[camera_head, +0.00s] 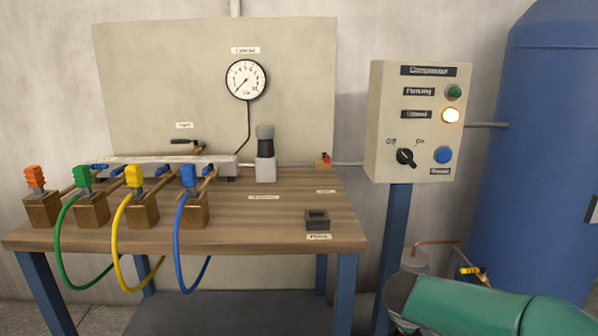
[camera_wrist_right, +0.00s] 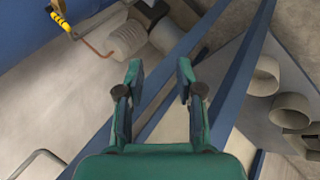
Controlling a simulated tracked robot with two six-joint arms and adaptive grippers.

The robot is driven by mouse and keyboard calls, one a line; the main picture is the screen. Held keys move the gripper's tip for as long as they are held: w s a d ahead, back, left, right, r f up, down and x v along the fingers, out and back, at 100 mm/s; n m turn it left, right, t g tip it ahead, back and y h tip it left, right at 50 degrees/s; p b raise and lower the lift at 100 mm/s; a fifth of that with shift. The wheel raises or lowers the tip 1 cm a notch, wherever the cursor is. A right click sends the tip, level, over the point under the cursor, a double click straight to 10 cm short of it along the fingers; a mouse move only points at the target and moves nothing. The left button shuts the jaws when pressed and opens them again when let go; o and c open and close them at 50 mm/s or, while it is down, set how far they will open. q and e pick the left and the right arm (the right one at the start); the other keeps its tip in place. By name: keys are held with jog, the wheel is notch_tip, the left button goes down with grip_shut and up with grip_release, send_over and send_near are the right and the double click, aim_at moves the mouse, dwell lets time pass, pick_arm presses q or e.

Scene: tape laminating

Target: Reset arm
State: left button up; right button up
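My right gripper (camera_wrist_right: 161,80) shows in the right wrist view with its two green fingers apart and nothing between them. It points down past blue frame bars towards the floor. In the head view a green part of my right arm comes in at the bottom right, below the compressor control box (camera_head: 418,170); its fingers cannot be made out there. My left arm and left gripper are in neither view.
A wooden workbench (camera_head: 262,222) carries a manifold (camera_head: 215,168) and several coloured hoses in wooden blocks. A gauge (camera_head: 247,79) hangs on the back panel. A blue tank (camera_head: 540,130) stands at right. Grey cylinders (camera_wrist_right: 290,112) lie on a lower surface in the wrist view.

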jog(key=s+a+f+g+y, duration=0.1)
jog(key=s+f+g, duration=0.1)
jog(key=s+f, duration=0.45)
jog(key=s+a+f+m+g+y, duration=0.1)
jog(key=s+f+g+y, duration=0.15)
jog(key=f, duration=0.65)
jog(key=s+a+f+g, duration=0.1)
jog(key=s+f+g, duration=0.1)
jog(key=s+f, duration=0.45)
jog(key=s+a+f+m+g+y, duration=0.1)
jog(key=s+a+f+m+y, duration=0.2)
jog(key=s+a+f, duration=0.35)
jog(key=s+a+f+m+g+y, duration=0.1)
jog(key=s+a+f+m+y, duration=0.2)
jog(key=s, duration=0.7)
jog(key=w+r+m+t+h+p, duration=0.1)
jog(key=w+r+m+t+p, duration=0.1)
jog(key=r+p, duration=2.6)
jog(key=shift+w+d+t+p, duration=0.35)
jog(key=shift+w+t+p, duration=0.1)
jog(key=shift+w+p, duration=0.15)
jog(key=shift+f, duration=0.15)
